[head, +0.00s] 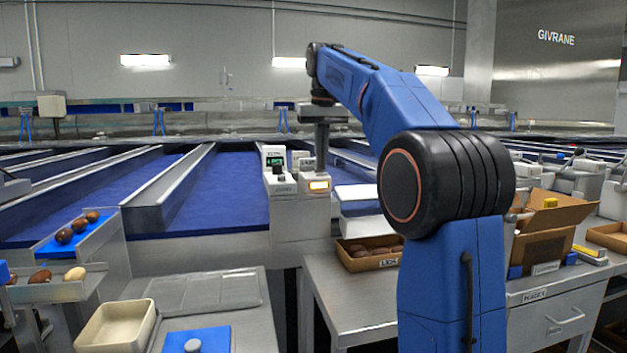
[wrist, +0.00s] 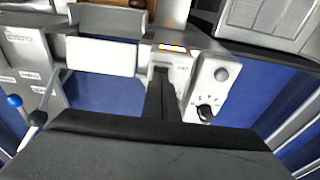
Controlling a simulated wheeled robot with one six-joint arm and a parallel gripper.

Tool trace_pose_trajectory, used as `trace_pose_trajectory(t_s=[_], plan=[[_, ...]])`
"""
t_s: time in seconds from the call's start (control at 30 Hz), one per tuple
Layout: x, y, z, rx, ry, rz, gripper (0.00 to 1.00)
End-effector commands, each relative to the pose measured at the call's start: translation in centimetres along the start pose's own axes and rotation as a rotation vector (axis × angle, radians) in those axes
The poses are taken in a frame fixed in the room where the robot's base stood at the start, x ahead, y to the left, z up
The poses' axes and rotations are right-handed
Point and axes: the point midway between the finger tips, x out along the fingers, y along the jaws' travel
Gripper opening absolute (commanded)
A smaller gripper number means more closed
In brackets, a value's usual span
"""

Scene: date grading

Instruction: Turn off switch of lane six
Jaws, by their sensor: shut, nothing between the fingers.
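A light grey control box (head: 300,205) stands at the front end of the blue lanes in the head view. In the wrist view the lit strip (wrist: 172,47), a black rotary knob (wrist: 205,112) and a round grey button (wrist: 221,74) show. My gripper (wrist: 161,75) is shut and empty. It points down at the box, just beside the knob panel; I cannot tell whether it touches. No lane number is readable, and the gripper body hides the lower wrist view.
A carton of dates (head: 372,262) sits on the steel table right of the box. An open cardboard box (head: 545,235) is farther right. A cream tray (head: 115,328) is at front left.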

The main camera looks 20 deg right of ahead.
Motion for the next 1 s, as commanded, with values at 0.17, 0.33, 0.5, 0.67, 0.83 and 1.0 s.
trace_pose_trajectory(t_s=[0.17, 0.33, 0.5, 0.67, 0.83, 1.0], plan=[[-1.1, 0.0, -0.2, 0.000, 0.001, 0.000, 0.00], [-2.2, 0.0, -0.4, 0.000, 0.001, 0.000, 0.00], [-3.3, 0.0, -0.6, 0.000, 0.001, 0.000, 0.00], [-4.3, 0.0, -0.7, 0.000, 0.001, 0.000, 0.00], [-5.4, 0.0, -0.9, 0.000, 0.002, 0.000, 0.00], [-6.3, 0.0, -1.0, 0.000, 0.001, 0.000, 0.00]])
